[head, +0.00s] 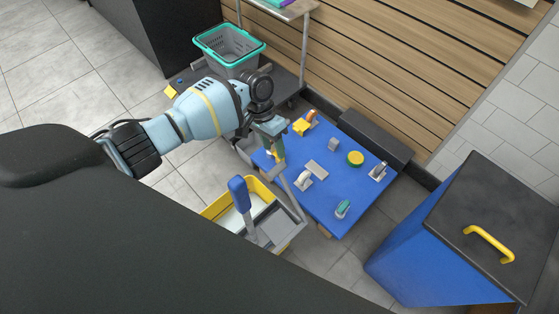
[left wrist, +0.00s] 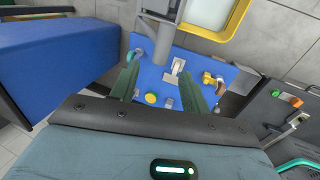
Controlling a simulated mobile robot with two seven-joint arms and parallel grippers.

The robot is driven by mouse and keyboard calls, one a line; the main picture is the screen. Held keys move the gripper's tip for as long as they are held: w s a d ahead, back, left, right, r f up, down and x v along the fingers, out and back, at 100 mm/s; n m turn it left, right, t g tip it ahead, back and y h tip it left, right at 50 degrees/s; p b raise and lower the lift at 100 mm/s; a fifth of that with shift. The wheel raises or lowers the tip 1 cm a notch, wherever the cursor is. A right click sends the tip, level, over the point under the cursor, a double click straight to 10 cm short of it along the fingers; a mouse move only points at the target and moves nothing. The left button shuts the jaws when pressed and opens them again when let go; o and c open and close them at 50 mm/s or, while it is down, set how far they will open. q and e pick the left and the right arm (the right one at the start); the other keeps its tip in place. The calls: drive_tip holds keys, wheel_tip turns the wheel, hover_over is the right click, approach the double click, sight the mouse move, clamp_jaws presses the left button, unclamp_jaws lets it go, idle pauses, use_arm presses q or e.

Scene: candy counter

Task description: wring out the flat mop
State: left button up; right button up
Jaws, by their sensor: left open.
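A yellow-rimmed mop bucket (head: 262,189) stands on the floor with a grey wringer (head: 282,229) at its near right side. An upright blue grip (head: 240,194) on a grey shaft stands at the bucket. A thin grey bar (head: 292,197) rises from the wringer side towards my left gripper (head: 278,152). My left gripper is open, pointing down beyond the bucket. In the left wrist view its fingers (left wrist: 158,86) are apart, with a grey post (left wrist: 163,45) showing between and beyond them; I cannot tell whether they touch it. I cannot make out a flat mop head. My right gripper is not in view.
A low blue table (head: 335,210) carries several small fixtures close to the gripper. A blue bin with a black lid (head: 485,215) stands at right. A teal-rimmed basket (head: 228,52) sits on a dark cart at the back. Tiled floor is open at left.

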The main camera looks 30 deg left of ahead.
sight(279, 166)
use_arm(q)
drive_tip(key=b+x, duration=0.1)
drive_tip(key=x, duration=0.5)
drive_tip(key=shift+s+d+f+b, duration=0.1)
drive_tip(key=shift+d+f+b, duration=0.2)
drive_tip(key=shift+f, duration=0.35)
drive_tip(key=shift+a+f, duration=0.1)
drive_tip(key=shift+f, duration=0.05)
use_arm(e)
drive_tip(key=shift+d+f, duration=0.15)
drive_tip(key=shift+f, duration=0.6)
use_arm(q)
clamp_jaws()
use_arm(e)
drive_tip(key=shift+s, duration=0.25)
